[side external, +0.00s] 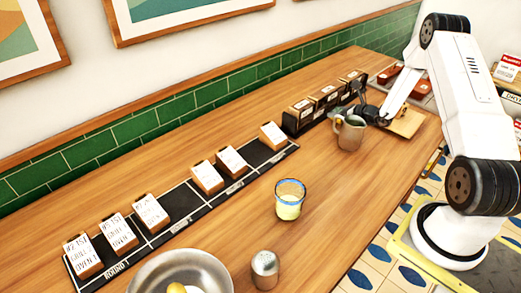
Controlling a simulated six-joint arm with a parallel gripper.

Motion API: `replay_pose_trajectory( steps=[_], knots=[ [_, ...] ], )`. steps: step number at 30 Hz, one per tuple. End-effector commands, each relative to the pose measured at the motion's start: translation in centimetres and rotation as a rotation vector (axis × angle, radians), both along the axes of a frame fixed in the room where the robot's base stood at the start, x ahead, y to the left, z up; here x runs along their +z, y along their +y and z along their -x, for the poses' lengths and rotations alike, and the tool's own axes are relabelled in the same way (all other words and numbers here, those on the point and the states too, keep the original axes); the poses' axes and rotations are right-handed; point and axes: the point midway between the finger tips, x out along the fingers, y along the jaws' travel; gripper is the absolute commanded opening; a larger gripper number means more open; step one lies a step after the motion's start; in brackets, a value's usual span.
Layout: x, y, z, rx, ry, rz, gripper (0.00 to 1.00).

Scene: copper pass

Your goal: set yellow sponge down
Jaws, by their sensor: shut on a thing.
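A tan board (407,122) lies just right of my gripper.
A black card rail (190,215) with several white order cards runs along the counter. A dark box (305,122) with cards stands left of the gripper. A glass (289,201), a shaker (265,268) and a metal bowl (150,272) stand nearer. The wood between jug and glass is clear.

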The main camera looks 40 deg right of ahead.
Motion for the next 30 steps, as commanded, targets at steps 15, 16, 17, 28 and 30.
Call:
replay_pose_trajectory(
  steps=[15, 16, 17, 28, 30],
  knots=[
    [-0.97, -0.02, 0.02, 0.0, 0.0, 0.0, 0.0],
    [-1.03, -0.02, 0.03, 0.0, 0.0, 0.0, 0.0],
    [-1.1, -0.01, 0.02, 0.0, 0.0, 0.001, 0.0],
    [-1.02, -0.02, 0.02, -0.001, 0.0, 0.001, 0.93],
    [-1.0, -0.02, 0.02, -0.001, 0.0, 0.001, 0.93]
  ],
)
